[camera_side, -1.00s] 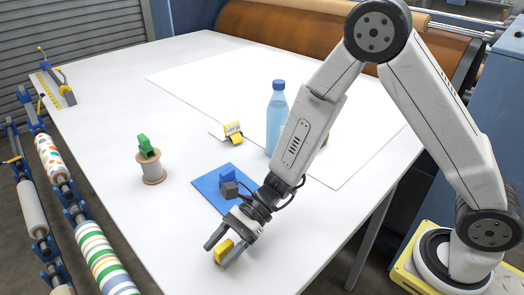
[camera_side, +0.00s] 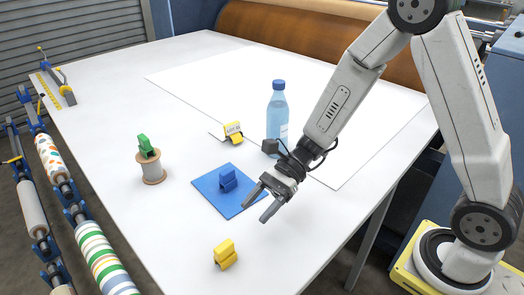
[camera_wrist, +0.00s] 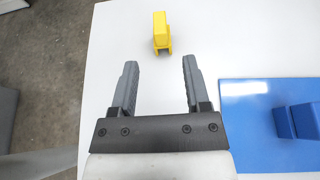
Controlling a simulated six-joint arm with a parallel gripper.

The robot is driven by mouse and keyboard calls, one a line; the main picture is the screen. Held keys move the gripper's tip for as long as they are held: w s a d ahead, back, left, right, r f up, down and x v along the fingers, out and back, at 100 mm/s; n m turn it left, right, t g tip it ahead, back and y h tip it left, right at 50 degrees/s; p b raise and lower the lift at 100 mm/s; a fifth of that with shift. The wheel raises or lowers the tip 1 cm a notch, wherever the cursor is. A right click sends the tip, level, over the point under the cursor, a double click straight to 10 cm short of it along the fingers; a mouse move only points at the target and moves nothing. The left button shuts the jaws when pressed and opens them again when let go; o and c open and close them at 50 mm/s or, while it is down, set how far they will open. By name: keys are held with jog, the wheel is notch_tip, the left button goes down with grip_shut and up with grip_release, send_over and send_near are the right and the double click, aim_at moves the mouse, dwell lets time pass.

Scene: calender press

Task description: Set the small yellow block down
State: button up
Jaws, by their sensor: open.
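The small yellow block (camera_side: 225,254) sits on the white table near its front edge, apart from my gripper. In the wrist view the yellow block (camera_wrist: 161,32) is ahead of my fingertips, beyond the gap between them. My gripper (camera_side: 256,206) is open and empty, above the table, up and to the right of the block in the side view. In the wrist view both fingers of my gripper (camera_wrist: 160,66) are spread apart with nothing between them.
A blue mat (camera_side: 207,184) carries a blue block (camera_side: 228,179). A green block (camera_side: 146,145) tops a spool (camera_side: 152,168). A bottle (camera_side: 277,118) and a small sign (camera_side: 232,129) with a yellow piece stand farther back. Striped rolls (camera_side: 97,255) flank the table's left edge.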

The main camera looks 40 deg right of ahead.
jog(key=shift+d+r, duration=0.2)
jog(key=shift+d, duration=0.3)
dwell(0.3)
